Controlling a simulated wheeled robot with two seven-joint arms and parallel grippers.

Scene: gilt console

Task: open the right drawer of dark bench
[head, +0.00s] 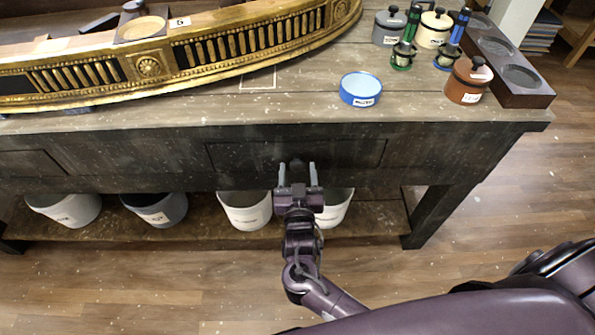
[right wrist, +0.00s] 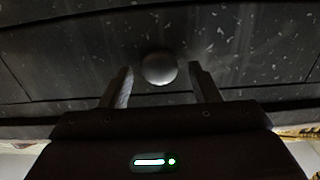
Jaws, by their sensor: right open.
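The dark bench (head: 440,145) stands across the head view with a paint-flecked wooden top. Its right drawer (head: 355,153) is a dark panel in the front and looks shut, flush with the frame. My right gripper (head: 298,174) is in front of this drawer, with its fingers pointing at it. In the right wrist view, the round grey knob (right wrist: 159,68) of the drawer sits just beyond and between the open fingertips (right wrist: 160,80). I cannot tell whether the fingers reach around it. In the head view the gripper hides most of the knob. My left gripper is not in view.
A gilt console piece (head: 150,66) lies on the bench top. A blue tin (head: 361,88), a brown pot (head: 468,80) and a dark tray (head: 508,72) are at the right. Several buckets (head: 245,208) stand on the lower shelf. The floor (head: 150,280) in front is clear.

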